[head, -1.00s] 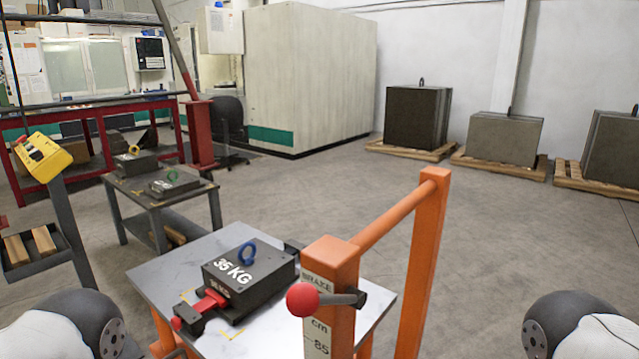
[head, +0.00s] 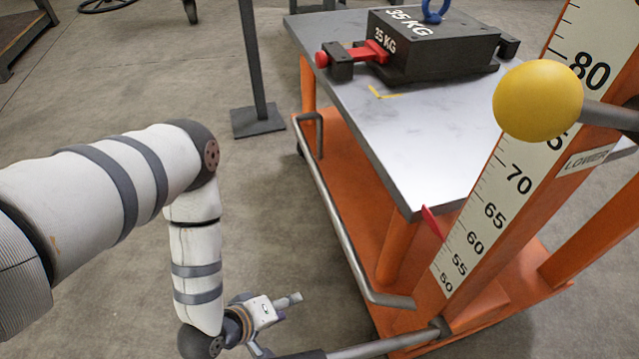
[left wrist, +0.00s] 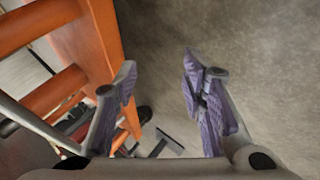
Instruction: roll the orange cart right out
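The orange cart (head: 335,158) stands at the right of the head view, with a grey tabletop (head: 440,150) and a scale post (head: 490,215). A black 35 KG block (head: 430,50) with a blue ring sits on the tabletop beside a red clamp (head: 360,52). A yellow ball knob (head: 538,100) is on a lever at the post, by a LOWER label. My left gripper (head: 275,325) hangs low, left of the cart's base and apart from the tabletop. In the left wrist view its fingers (left wrist: 158,68) are spread and empty, with orange cart bars on the left. My right gripper is out of view.
A grey side rail (head: 335,215) runs along the cart's lower left side, and a dark bar (head: 425,338) lies at its near end. A dark post on a square foot (head: 258,121) stands behind my left arm. The floor between them is clear.

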